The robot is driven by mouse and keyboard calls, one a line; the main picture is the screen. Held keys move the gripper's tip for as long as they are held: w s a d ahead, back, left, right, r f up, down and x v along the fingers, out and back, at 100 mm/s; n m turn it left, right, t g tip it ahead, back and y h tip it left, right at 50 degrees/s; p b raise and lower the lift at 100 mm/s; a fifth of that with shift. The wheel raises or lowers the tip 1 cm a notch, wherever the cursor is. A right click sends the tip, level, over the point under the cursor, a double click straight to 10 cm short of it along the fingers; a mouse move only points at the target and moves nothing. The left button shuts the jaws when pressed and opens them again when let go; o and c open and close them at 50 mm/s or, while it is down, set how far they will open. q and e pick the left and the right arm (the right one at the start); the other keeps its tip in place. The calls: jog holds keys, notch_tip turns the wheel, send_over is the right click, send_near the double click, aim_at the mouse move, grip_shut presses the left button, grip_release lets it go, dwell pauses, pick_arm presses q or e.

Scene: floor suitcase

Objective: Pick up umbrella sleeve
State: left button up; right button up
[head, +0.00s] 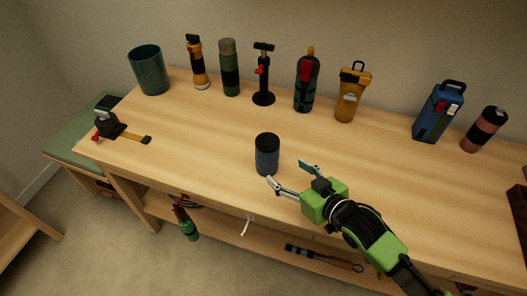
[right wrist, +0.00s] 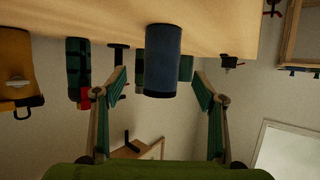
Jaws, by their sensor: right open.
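A short dark-blue cylinder with a black top (head: 267,155), most likely the umbrella sleeve, stands upright near the front middle of the wooden table. My right gripper (head: 287,172) is open and empty just to the right and front of it, its two fingers spread toward it. In the right wrist view, which looks upside down, the blue cylinder (right wrist: 162,62) hangs from the tabletop between the spread fingers of the gripper (right wrist: 161,84), with clear gaps on both sides. My left gripper is not in view.
Along the table's back stand a green cup (head: 148,70), a yellow-black flashlight (head: 198,64), a green bottle (head: 229,68), a black pump (head: 263,75), a dark bottle (head: 306,82), a yellow bottle (head: 351,94) and a blue container (head: 438,112). The tabletop around the cylinder is clear.

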aim_at(274, 163)
jog(key=x, duration=0.5)
jog(key=shift+w+a, duration=0.2)
jog(key=shift+w+a+f, duration=0.15)
jog(key=shift+w, duration=0.05)
jog(key=shift+w+a, duration=0.1)
jog(key=shift+w, duration=0.05)
jog(key=x, duration=0.4)
jog(key=shift+w+a+p, duration=0.1)
jog(key=shift+a+p, duration=0.1)
jog(key=shift+p, duration=0.15)
jog(key=shift+w+a, duration=0.15)
jog(key=shift+w, duration=0.1)
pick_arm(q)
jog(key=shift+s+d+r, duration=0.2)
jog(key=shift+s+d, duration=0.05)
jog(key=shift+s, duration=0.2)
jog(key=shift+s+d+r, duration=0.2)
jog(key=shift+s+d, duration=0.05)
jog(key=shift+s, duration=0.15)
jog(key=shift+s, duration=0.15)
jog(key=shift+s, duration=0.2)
pick_arm(e)
jog(key=c, duration=1.2)
